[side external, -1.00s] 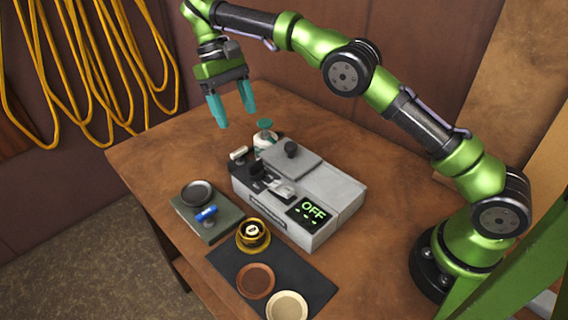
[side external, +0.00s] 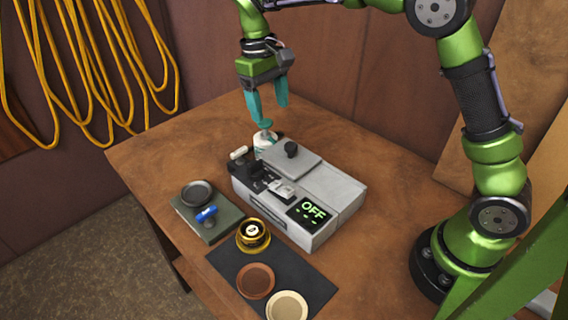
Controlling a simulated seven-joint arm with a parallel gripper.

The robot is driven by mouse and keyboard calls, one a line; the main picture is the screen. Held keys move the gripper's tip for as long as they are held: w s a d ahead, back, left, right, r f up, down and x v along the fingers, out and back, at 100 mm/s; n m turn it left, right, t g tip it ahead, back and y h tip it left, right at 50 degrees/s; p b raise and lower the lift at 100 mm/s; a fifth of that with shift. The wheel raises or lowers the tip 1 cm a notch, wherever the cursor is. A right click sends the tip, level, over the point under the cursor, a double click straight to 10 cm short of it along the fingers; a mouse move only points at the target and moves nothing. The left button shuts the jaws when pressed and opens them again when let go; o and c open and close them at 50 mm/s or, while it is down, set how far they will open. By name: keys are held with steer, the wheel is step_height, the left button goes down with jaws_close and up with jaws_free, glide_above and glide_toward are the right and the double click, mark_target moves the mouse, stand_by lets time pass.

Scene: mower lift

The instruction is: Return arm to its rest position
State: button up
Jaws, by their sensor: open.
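My gripper (side external: 269,113) has two teal fingers, spread apart with nothing seen between them. It points down above the back of the table, at the far side of the grey machine (side external: 330,194). In the picture its fingertips are just above a small white and teal bottle (side external: 266,139) behind the machine; the gap in depth is hard to judge. My green and black arm rises from its base at the right and bends over the table.
The machine's display (side external: 312,209) reads OFF. A green-grey scale-like plate (side external: 207,220) with a dark dish stands at left. A black mat (side external: 275,270) holds a gold tin (side external: 253,236), a brown disc (side external: 255,281) and a cream disc (side external: 287,306).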

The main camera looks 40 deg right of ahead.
steer(key=s+d+r+m+t+y, duration=0.1)
steer(key=s+t, duration=0.3)
steer(key=s, duration=0.6)
steer(key=s+d+r+m+t+y, duration=0.1)
steer(key=s+d+r+m+t, duration=0.1)
steer(key=s, duration=0.9)
steer(key=r+m+t, duration=0.1)
steer(key=t, duration=0.1)
steer(key=shift+s+d+r+t+y, duration=0.2)
steer(key=shift+d+r+t+y, duration=0.1)
steer(key=shift+d, duration=0.05)
